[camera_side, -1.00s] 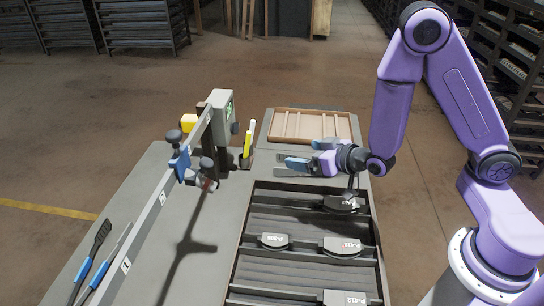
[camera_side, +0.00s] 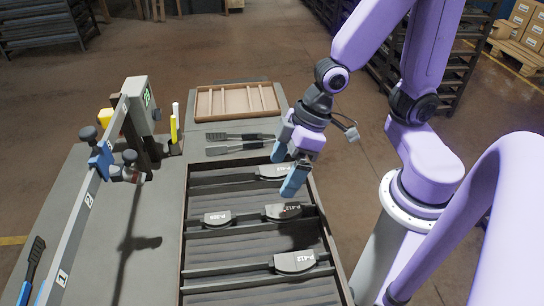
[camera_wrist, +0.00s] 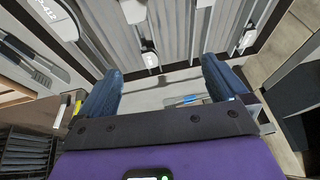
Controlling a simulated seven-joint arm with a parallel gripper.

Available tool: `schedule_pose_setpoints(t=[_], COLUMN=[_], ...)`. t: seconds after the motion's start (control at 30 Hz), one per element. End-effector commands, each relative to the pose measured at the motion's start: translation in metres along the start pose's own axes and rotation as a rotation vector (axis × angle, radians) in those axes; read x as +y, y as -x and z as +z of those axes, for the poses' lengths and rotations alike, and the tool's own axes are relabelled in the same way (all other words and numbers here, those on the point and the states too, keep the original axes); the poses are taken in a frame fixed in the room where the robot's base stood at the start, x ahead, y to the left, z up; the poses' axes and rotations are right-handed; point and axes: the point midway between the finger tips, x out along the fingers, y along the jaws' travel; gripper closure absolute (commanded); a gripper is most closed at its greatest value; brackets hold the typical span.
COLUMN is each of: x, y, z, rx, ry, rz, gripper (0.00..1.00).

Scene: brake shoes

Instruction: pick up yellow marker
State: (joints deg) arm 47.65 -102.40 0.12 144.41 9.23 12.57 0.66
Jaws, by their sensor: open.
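The yellow marker (camera_side: 174,129) stands upright in a dark holder behind the measuring stand, beside a white marker (camera_side: 176,109). In the wrist view a small yellow piece (camera_wrist: 77,106), likely the same marker, shows left of my left finger. My gripper (camera_side: 287,169) is open and empty, its blue fingers pointing down over the back right part of the parts tray, well to the right of the marker. In the wrist view my two fingers (camera_wrist: 162,70) are wide apart with nothing held between them.
The dark tray (camera_side: 184,240) holds several labelled brake shoes (camera_side: 283,212). A measuring stand (camera_side: 140,112) with a long beam rises left of the marker. The left tabletop is mostly clear.

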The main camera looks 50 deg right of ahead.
Motion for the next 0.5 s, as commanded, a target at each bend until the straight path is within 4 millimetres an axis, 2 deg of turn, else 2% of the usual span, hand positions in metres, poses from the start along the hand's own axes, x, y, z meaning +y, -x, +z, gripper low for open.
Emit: schedule_pose_setpoints(t=[0.17, 0.3, 0.43, 0.47, 0.5], x=[-0.014, -0.014, -0.011, -0.01, -0.01], y=[0.038, 0.064, 0.08, 0.082, 0.085], z=[0.039, 0.067, 0.083, 0.086, 0.088], rx=[-0.163, -0.274, -0.339, -0.35, -0.361], ry=[0.145, 0.232, 0.28, 0.287, 0.295], rz=[-0.011, 0.006, 0.024, 0.027, 0.03], gripper=[0.0, 0.0, 0.0, 0.03, 0.16])
